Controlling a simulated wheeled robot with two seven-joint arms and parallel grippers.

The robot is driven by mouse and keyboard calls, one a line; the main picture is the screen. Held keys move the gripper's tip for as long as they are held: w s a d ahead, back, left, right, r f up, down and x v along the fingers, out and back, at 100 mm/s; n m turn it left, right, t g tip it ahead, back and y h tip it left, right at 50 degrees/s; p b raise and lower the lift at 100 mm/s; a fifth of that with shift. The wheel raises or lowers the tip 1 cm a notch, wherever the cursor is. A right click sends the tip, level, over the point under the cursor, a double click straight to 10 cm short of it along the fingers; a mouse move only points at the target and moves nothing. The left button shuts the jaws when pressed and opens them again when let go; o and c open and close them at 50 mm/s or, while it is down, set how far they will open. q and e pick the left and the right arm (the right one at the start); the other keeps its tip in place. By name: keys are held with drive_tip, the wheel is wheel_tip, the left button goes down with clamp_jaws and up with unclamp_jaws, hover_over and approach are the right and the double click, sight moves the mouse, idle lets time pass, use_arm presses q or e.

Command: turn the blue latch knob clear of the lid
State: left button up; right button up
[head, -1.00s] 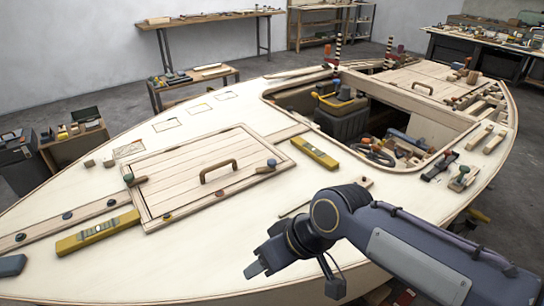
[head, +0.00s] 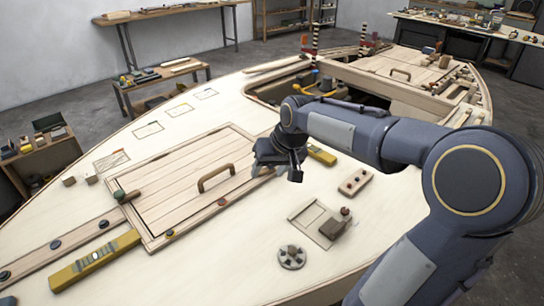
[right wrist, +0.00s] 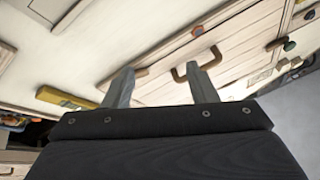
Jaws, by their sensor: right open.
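The wooden lid (head: 165,185) lies flat on the deck with a brown arched handle (head: 216,176); the lid also shows in the right wrist view (right wrist: 245,42). My right gripper (head: 258,170) is over the lid's right edge, open and empty. In the right wrist view its two fingers (right wrist: 163,88) stand wide apart, with the handle beyond the right one. The blue latch knob is hidden behind my gripper in the head view. A brown latch piece (right wrist: 141,72) shows beside the left finger. My left gripper is out of view.
A green knob (head: 119,195) sits at the lid's left edge. Yellow levels lie at the left (head: 95,262) and just right of my gripper (head: 321,155). A round fitting (head: 291,257) and small wooden pieces (head: 355,182) sit on the near deck.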

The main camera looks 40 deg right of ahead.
sight(266, 168)
drive_tip(key=w+d+f+m+g+h, duration=0.1)
drive_tip(key=w+d+f+h, duration=0.25)
drive_tip(key=w+d, duration=0.7)
drive_tip(key=shift+y, duration=0.35)
drive_tip(key=x, duration=0.7)
drive_tip(key=shift+w+a+f+p, duration=0.25)
drive_tip(key=shift+w+f+p, duration=0.05)
drive_tip(key=shift+f+p, duration=0.05)
drive_tip(key=c, duration=1)
